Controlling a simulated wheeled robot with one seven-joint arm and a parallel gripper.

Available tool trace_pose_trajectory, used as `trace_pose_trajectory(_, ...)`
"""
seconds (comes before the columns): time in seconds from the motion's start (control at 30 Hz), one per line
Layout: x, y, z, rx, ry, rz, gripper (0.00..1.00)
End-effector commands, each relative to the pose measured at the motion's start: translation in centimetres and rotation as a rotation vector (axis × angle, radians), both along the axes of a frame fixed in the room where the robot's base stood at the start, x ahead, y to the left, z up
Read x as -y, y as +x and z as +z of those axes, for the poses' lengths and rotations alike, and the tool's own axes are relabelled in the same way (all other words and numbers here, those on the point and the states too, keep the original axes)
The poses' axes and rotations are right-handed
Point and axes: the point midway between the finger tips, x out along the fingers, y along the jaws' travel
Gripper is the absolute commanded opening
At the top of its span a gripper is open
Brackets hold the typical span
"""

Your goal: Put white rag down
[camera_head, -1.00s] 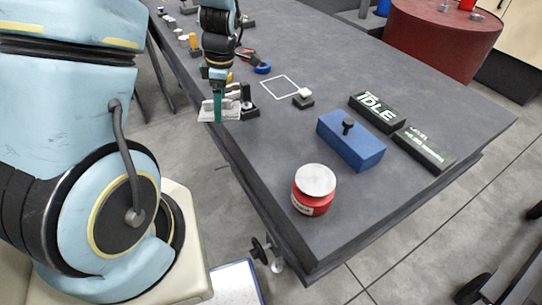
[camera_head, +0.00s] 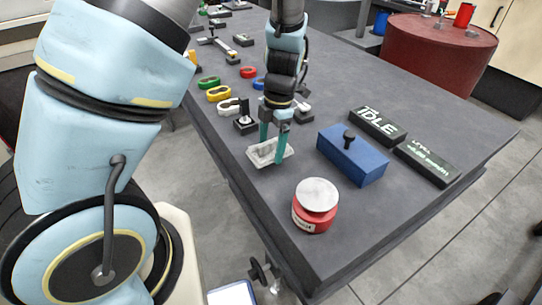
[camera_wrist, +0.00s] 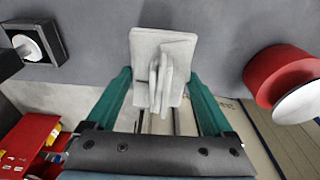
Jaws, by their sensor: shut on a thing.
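The white rag (camera_head: 262,154) is a pale folded cloth at the left edge of the dark table (camera_head: 330,225). In the wrist view the rag (camera_wrist: 150,45) has a pinched fold standing up between the fingers. My gripper (camera_head: 272,142) points down with its two green fingers at the rag, shut on that fold. The wrist view shows the gripper (camera_wrist: 160,95) with a finger on each side of the rag. I cannot tell whether the rag's underside touches the table top.
A red tin with a pale lid (camera_head: 316,205) stands near the front corner. A blue box with a black knob (camera_head: 352,155) is to the right. Dark label blocks (camera_head: 378,125) lie behind it. Coloured rings (camera_head: 218,94) and a small black-based item (camera_head: 246,124) are nearby.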

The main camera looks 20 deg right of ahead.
Motion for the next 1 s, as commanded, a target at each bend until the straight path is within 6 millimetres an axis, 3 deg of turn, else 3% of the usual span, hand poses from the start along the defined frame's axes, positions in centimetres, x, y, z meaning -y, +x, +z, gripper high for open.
trace_pose_trajectory(0.33, -0.1, 0.0, -3.8, -0.001, 0.001, 0.001, 0.16)
trace_pose_trajectory(0.7, 0.0, 0.0, -4.3, 0.000, 0.000, -0.002, 0.16)
trace_pose_trajectory(0.73, 0.0, 0.0, -4.2, 0.000, 0.000, -0.002, 0.90)
trace_pose_trajectory(0.83, 0.0, 0.0, -4.2, 0.000, 0.000, -0.001, 1.00)
trace_pose_trajectory(1.0, 0.0, -0.1, -4.2, -0.001, 0.000, -0.002, 1.00)
